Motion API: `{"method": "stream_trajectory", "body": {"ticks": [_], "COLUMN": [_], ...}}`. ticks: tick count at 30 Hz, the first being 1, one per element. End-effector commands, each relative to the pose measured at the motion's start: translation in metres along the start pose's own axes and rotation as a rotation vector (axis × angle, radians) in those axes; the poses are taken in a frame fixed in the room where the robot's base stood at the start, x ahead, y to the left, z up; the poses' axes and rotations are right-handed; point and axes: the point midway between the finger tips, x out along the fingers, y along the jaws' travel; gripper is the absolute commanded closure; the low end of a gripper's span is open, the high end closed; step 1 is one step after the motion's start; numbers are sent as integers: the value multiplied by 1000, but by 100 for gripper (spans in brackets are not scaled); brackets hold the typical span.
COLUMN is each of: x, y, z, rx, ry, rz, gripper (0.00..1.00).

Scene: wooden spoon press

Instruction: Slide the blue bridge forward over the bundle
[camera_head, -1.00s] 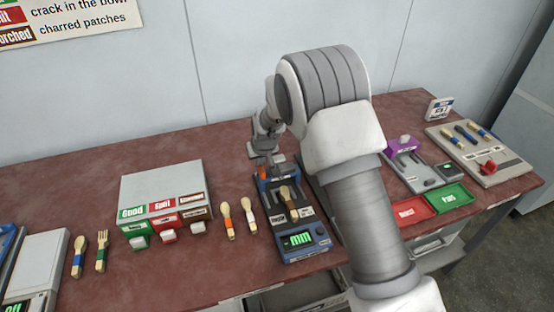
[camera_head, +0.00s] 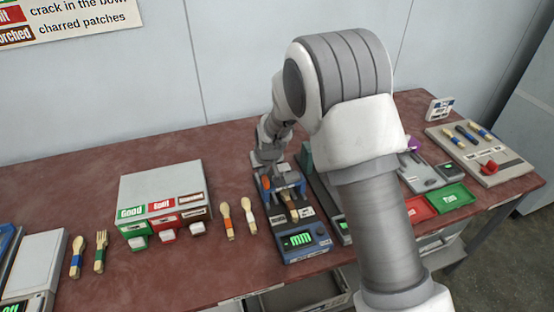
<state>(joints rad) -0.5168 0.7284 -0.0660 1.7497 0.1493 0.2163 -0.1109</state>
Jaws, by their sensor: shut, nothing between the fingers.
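The blue bridge (camera_head: 287,181) spans the rear part of a dark measuring device with a green "mm" display (camera_head: 299,240). A small orange part shows at its left end. The bundle (camera_head: 292,207), wooden-coloured with a dark part, lies lengthwise on the device. Its rear end is hidden at the bridge; its front end shows. My gripper (camera_head: 267,174) is shut and low at the rear left of the device, right behind the bridge. The fingertips are small and partly hidden, so I cannot tell whether they touch the bridge.
Two wooden utensils (camera_head: 238,218) lie left of the device. Further left stands a grey sorting box (camera_head: 163,188) with labelled chutes. My arm hides part of a device on the right. Red and green trays (camera_head: 450,196) lie beyond it.

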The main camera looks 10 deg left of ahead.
Motion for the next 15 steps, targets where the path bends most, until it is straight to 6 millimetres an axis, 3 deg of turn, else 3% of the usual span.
{"method": "stream_trajectory", "body": {"ticks": [15], "x": [-6], "y": [0], "z": [13], "rx": [0], "ry": [-1], "rz": [0], "gripper": [100]}}
